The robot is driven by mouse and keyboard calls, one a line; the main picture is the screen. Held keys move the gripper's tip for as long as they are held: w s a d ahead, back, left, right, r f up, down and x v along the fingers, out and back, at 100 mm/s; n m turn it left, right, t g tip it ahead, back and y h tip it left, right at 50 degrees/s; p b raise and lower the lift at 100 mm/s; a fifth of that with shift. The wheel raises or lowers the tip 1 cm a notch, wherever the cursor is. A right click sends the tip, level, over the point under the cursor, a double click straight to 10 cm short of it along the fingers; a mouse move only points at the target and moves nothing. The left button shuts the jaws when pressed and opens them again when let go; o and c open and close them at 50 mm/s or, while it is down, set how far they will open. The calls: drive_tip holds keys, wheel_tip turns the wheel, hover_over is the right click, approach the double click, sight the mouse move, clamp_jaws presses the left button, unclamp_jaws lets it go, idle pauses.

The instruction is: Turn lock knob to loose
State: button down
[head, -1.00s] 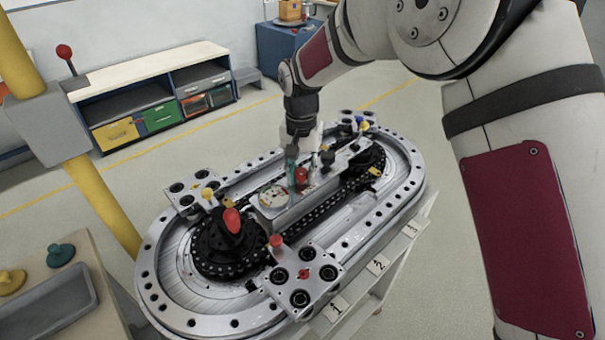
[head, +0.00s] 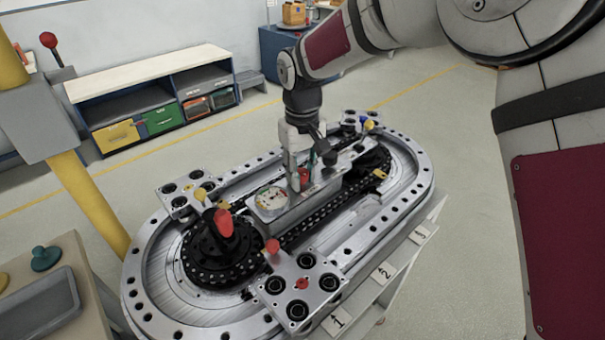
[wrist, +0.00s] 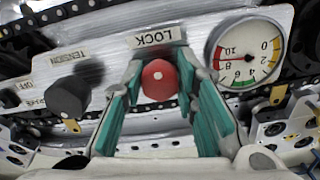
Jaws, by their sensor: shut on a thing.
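The red lock knob (wrist: 159,80) has a white dot on its face and sits under an upside-down LOCK label (wrist: 154,37) on the grey panel. My gripper (wrist: 160,88) has its teal-padded fingers on both sides of the knob and is shut on it. In the head view my gripper (head: 298,172) points down at the central panel, and a bit of the red knob (head: 304,176) shows beside the fingers. Which way the knob is turned is hard to tell.
A pressure gauge (wrist: 244,54) is right of the knob in the wrist view; a black TENSION knob (wrist: 70,94) is on the left. On the oval track (head: 150,262) stand a red-topped lever (head: 223,223) and corner plates (head: 300,284). A yellow post (head: 88,205) rises at left.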

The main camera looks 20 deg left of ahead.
sight(302, 172)
drive_tip(key=shift+n, duration=0.4)
drive_tip(key=c, duration=1.2)
unclamp_jaws()
drive_tip(key=shift+c, duration=0.2)
wheel_tip(302, 172, up, 12)
drive_tip(key=shift+r, duration=0.1)
